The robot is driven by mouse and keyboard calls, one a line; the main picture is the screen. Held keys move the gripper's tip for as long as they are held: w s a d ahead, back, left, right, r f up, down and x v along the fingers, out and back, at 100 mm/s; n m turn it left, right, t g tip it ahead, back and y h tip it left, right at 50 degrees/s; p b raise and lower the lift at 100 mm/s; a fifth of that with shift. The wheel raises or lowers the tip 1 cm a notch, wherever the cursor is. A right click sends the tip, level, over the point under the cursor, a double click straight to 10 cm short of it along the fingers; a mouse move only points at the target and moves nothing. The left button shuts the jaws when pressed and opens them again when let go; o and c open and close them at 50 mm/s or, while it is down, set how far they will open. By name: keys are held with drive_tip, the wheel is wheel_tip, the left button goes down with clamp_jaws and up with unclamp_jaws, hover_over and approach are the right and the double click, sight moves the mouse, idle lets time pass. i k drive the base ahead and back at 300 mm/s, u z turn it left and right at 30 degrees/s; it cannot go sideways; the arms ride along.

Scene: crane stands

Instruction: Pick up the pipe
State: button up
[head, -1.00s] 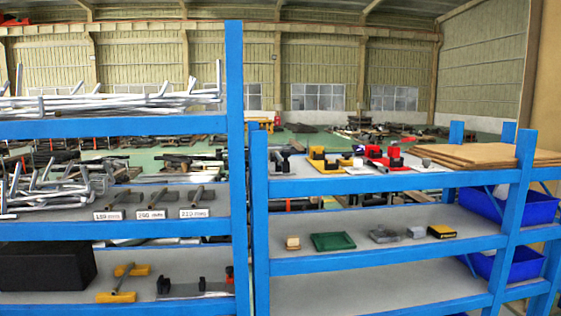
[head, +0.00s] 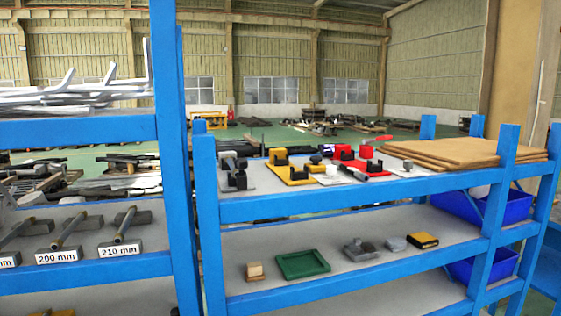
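Three short pipes rest on dark stands on the middle shelf of the left blue rack. One pipe (head: 71,232) lies above a "200 mm" label (head: 60,256). Another pipe (head: 125,223) lies above a "210 mm" label (head: 122,248). A third pipe (head: 17,233) is at the left edge, and its label is cut off to "mm". Which pipe the task means cannot be told. My gripper is not in view.
A blue post (head: 172,150) stands right of the pipes. The right rack (head: 350,200) holds tools, cardboard sheets (head: 460,150), a green tray (head: 303,264) and small blocks. Pale bent pipes (head: 90,90) lie on the left rack's top shelf.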

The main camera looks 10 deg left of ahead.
sight(229, 159)
drive_tip(key=u, duration=0.2)
drive_tip(key=i, duration=1)
drive_tip(key=u, duration=0.85)
